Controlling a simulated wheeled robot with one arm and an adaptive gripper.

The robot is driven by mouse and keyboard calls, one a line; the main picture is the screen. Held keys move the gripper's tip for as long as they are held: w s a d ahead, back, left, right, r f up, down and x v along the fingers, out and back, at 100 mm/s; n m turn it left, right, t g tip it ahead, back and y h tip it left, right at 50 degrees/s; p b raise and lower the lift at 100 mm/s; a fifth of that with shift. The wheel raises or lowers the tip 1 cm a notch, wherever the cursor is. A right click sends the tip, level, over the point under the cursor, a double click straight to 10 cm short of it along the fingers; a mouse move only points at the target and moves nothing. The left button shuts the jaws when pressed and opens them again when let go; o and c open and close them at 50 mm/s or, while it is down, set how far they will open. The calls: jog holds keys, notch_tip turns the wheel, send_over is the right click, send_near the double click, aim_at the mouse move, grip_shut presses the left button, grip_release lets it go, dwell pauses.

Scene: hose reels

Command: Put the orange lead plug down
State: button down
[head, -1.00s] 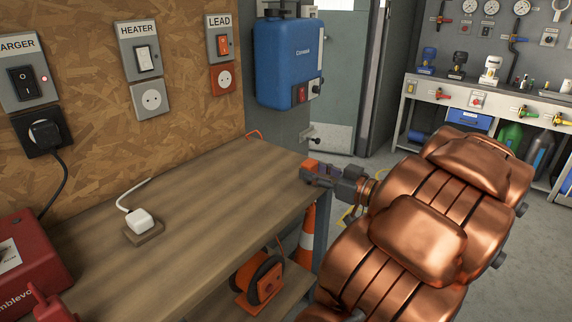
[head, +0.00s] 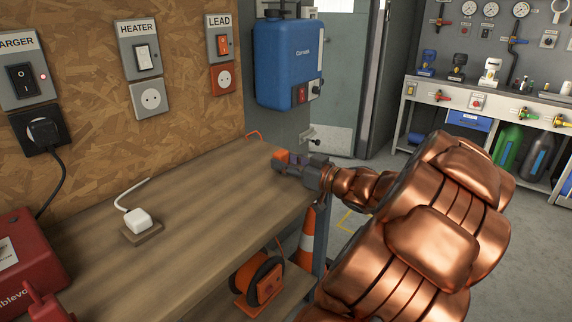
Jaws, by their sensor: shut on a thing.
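The orange lead plug (head: 280,155) is a small orange block at the far right corner of the wooden bench (head: 200,190). My gripper (head: 287,162) is shut on it, and the fingers hide part of it. I cannot tell whether the plug touches the bench top or is held just above it. An orange cable loop (head: 254,134) shows at the bench's back edge. The orange lead reel (head: 262,282) sits on the shelf below.
A white plug (head: 139,221) stands on a small wooden block on the bench. A red charger box (head: 25,255) is at the left. The orange LEAD socket (head: 223,78) on the wall is empty. A blue tank (head: 287,62) hangs behind the bench corner. The middle of the bench is clear.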

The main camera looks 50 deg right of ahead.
jog(key=shift+f, duration=0.2)
jog(key=shift+f, duration=0.3)
jog(key=shift+f, duration=0.25)
jog(key=c, duration=0.7)
grip_release()
jog(key=shift+f, duration=0.1)
jog(key=shift+o, duration=0.2)
jog(key=shift+r, duration=0.45)
jog(key=shift+s+r, duration=0.2)
jog(key=s+p, duration=0.1)
jog(key=s, duration=1)
jog(key=shift+s, duration=0.35)
